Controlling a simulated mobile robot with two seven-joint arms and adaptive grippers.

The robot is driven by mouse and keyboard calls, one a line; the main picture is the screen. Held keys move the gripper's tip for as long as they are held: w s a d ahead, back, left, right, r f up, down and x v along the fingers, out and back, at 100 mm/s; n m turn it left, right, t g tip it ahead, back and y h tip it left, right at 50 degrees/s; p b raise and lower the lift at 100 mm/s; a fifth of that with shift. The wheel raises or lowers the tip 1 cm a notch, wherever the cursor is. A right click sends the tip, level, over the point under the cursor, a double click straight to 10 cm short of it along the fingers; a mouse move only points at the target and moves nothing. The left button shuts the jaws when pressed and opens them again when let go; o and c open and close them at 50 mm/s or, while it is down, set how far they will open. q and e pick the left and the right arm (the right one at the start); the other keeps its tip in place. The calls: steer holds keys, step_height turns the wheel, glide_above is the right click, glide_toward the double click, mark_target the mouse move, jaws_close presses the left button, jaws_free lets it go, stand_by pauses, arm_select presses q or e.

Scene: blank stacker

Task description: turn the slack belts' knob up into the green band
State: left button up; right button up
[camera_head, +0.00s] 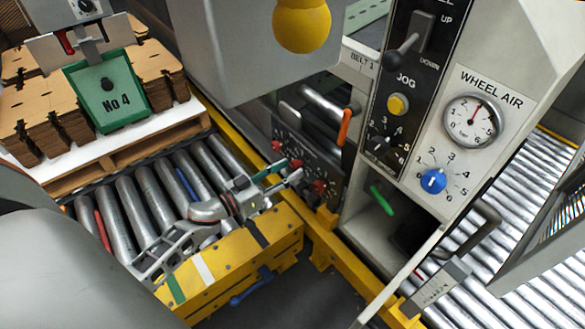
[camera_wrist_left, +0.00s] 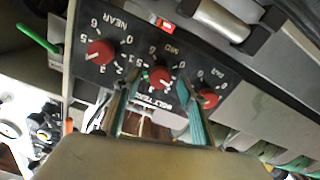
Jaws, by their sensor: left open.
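The belt tension panel (camera_wrist_left: 130,50) carries three red knobs in the left wrist view: the NEAR knob (camera_wrist_left: 99,52), the MID knob (camera_wrist_left: 160,77) and a third, far knob (camera_wrist_left: 208,98). A small green mark shows beside the MID knob; the exact dial readings are too small to tell. My left gripper (camera_wrist_left: 160,92) is open, with its teal fingertips on either side of the MID knob; whether they touch it I cannot tell. In the head view the left gripper (camera_head: 281,175) is in front of the dark panel (camera_head: 305,145), partly hiding its red knobs. My right gripper is out of view.
A yellow beam (camera_head: 235,265) lies under my left wrist. The WHEEL AIR gauge (camera_head: 472,121) and blue knob (camera_head: 433,181) are on the pale cabinet to the right. An orange-tipped lever (camera_head: 344,127) and green lever (camera_head: 381,200) stick out near the panel.

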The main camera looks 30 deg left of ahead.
arm_select(q)
steer(key=shift+w+d, duration=0.25)
steer(key=shift+w, duration=0.5)
steer(key=c, duration=1.1)
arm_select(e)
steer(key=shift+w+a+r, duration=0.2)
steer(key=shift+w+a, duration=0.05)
